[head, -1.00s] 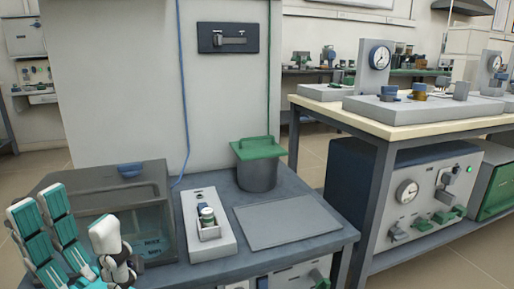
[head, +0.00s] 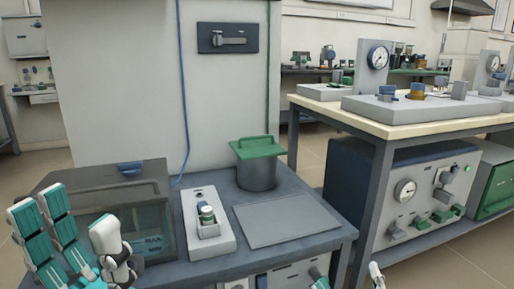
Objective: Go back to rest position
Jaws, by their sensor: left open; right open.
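My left gripper (head: 75,228) is at the lower left, in front of the clear-sided box on the dark table. Its teal and white fingers are spread, with nothing between them. My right gripper (head: 376,276) shows only as a small pale fingertip at the bottom edge, right of the table's front leg. The rest of it is out of the picture.
The dark table (head: 265,262) holds the clear-sided box (head: 125,195), a grey holder (head: 207,240) with a small jar, a flat grey plate (head: 287,220) and a green-lidded pot (head: 257,172). A cream-topped bench (head: 390,128) with a furnace (head: 405,195) beneath stands right.

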